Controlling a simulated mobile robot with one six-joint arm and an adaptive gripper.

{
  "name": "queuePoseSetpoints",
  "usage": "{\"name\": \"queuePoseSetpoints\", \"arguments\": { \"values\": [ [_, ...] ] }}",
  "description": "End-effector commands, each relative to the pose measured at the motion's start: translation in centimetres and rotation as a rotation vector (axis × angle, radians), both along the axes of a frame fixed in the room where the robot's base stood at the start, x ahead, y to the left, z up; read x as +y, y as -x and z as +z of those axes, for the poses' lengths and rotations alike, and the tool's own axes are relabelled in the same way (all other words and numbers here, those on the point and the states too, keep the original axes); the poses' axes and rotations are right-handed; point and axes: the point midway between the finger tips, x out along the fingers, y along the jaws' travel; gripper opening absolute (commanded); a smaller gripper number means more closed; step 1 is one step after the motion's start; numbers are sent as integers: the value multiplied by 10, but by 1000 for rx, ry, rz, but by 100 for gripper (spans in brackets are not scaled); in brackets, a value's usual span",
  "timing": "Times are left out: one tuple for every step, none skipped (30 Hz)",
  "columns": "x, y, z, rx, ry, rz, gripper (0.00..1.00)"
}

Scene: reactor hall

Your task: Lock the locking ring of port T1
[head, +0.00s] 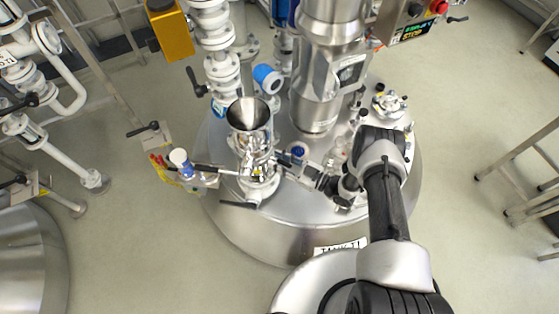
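The tank (285,225) carries a label (338,247) that seems to read TANK T1. On its lid a steel port with an open funnel (250,115) stands upright left of the centre column. A ring-like collar (260,183) sits at the port's base, with a dark handle (238,205) sticking out to the left. I cannot tell whether this collar is the locking ring or how it is turned. My arm reaches in from the lower right, and my gripper (325,181) is low over the lid, right of the port. Its fingertips are too small and cluttered to read.
A thick steel column (325,70) rises behind the lid's middle. White flanged piping (215,45) stands at the back left. A small fitting (390,104) is at the lid's right. A side arm with a white-capped part (181,160) juts left. Floor at right is mostly clear.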

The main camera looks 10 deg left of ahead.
Motion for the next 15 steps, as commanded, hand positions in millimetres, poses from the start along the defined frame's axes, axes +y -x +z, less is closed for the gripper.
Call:
{"name": "queuePoseSetpoints", "arguments": {
  "values": [
    [0, 0, 0, 0, 0, 0, 22],
    [0, 0, 0, 0, 0, 0, 20],
    [0, 0, 0, 0, 0, 0, 18],
    [0, 0, 0, 0, 0, 0, 16],
    [0, 0, 0, 0, 0, 0, 14],
    [0, 0, 0, 0, 0, 0, 11],
    [0, 0, 0, 0, 0, 0, 9],
    [0, 0, 0, 0, 0, 0, 7],
    [0, 0, 0, 0, 0, 0, 4],
    [0, 0, 0, 0, 0, 0, 2],
    [0, 0, 0, 0, 0, 0, 0],
    [0, 0, 0, 0, 0, 0, 0],
    [0, 0, 0, 0, 0, 0, 0],
    [0, 0, 0, 0, 0, 0, 0],
    [0, 0, 0, 0, 1, 0, 0]
  ]
}}
